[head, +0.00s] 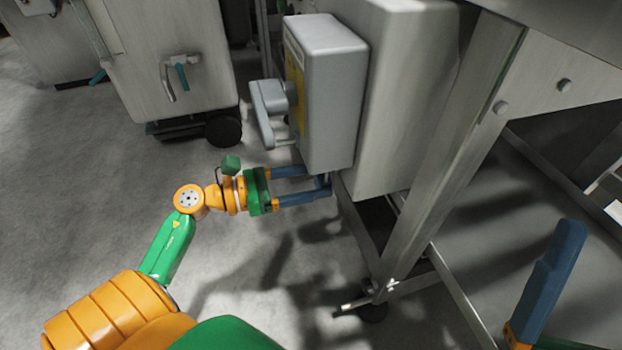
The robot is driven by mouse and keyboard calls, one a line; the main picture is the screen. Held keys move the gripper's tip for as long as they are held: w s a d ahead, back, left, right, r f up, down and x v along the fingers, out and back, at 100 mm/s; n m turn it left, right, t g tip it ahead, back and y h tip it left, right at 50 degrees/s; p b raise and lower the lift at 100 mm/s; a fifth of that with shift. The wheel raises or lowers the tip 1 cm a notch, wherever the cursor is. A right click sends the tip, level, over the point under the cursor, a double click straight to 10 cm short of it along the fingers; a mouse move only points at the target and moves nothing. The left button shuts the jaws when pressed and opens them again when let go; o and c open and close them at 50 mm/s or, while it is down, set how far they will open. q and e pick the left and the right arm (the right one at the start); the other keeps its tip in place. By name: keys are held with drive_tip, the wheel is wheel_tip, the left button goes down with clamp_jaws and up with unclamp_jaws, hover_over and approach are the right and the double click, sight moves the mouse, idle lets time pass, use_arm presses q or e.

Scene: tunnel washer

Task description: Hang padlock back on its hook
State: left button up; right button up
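I cannot make out a padlock or its hook in the head view. A grey switch box (332,100) with a yellow plate and a grey rotary handle (268,112) on its left face is mounted on a larger grey cabinet (400,90). My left gripper (318,182) is just below the box's lower edge, its blue fingers pointing right. The fingers are apart with a gap between them, and I see nothing held; the tips are partly hard to see against the box. My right gripper (548,285) shows only as a blue finger at the lower right.
A wheeled grey cart (165,65) with a teal-handled tap stands at the upper left. A metal frame leg (445,150) and a lower rail (455,295) stand right of my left gripper. The concrete floor (90,200) at left is clear.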

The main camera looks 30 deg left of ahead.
use_arm(q)
drive_tip(key=shift+o, duration=1)
